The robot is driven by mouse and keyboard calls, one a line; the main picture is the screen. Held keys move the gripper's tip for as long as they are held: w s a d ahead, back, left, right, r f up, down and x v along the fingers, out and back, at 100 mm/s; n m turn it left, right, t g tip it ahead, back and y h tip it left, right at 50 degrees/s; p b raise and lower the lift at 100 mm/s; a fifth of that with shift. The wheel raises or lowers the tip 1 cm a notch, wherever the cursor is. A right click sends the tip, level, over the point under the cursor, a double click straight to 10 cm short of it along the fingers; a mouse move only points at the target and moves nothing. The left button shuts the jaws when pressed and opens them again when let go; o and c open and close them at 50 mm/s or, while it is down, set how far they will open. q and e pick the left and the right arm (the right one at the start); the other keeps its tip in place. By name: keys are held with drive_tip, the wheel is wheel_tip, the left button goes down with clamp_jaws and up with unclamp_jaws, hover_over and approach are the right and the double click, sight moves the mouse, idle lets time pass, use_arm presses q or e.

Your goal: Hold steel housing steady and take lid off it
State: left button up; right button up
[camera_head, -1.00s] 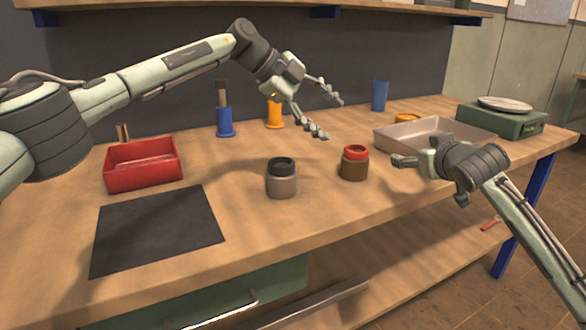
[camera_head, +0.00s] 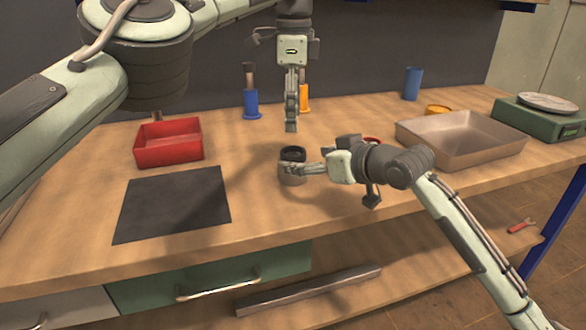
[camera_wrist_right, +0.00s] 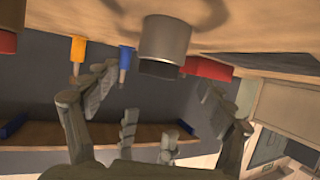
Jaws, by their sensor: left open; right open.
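The steel housing (camera_head: 290,178) is a grey cylinder standing upright on the workbench, with its dark lid (camera_head: 293,153) on top. In the right wrist view, which is upside down, the housing (camera_wrist_right: 165,38) hangs from the bench top with the lid (camera_wrist_right: 158,70) below it. My right gripper (camera_head: 295,170) is open at the housing, and its fingers partly cover it in the head view. In the wrist view its fingers spread to either side of the housing; contact is unclear. My left gripper (camera_head: 291,128) is open, pointing down just above the lid.
A red bin (camera_head: 168,155) and black mat (camera_head: 172,205) lie left. A red-topped jar (camera_head: 371,140) is mostly hidden behind my right gripper. A metal tray (camera_head: 470,150) and green scale (camera_head: 540,118) stand right. Blue (camera_head: 251,103) and orange (camera_head: 304,105) holders stand behind.

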sight(300, 158)
drive_tip(key=x, duration=0.6)
